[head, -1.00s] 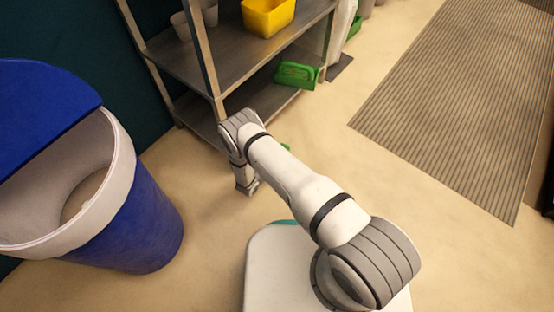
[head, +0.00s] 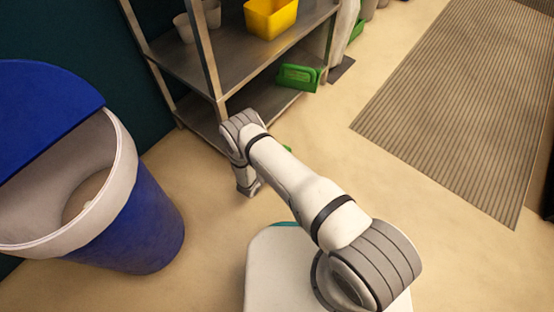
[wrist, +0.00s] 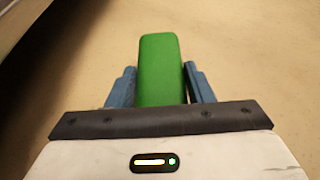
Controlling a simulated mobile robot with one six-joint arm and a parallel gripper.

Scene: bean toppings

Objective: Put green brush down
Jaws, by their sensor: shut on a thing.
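The green brush (wrist: 160,68) stands out between the two blue fingers of my gripper (wrist: 160,88) in the wrist view. The fingers are shut on it, and bare floor shows behind it. In the head view only a small green bit of the brush (head: 288,149) shows past my arm, beside the lower shelf's front edge. My gripper itself is mostly hidden behind my arm there. I cannot tell how high the brush is above the floor.
A metal shelf (head: 185,67) stands ahead, with a yellow bin (head: 270,18) and a green container (head: 299,77). A blue bin (head: 150,225) with an open white rim is at the left. A ribbed mat (head: 450,100) lies at right, with clear floor (head: 380,180) before it.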

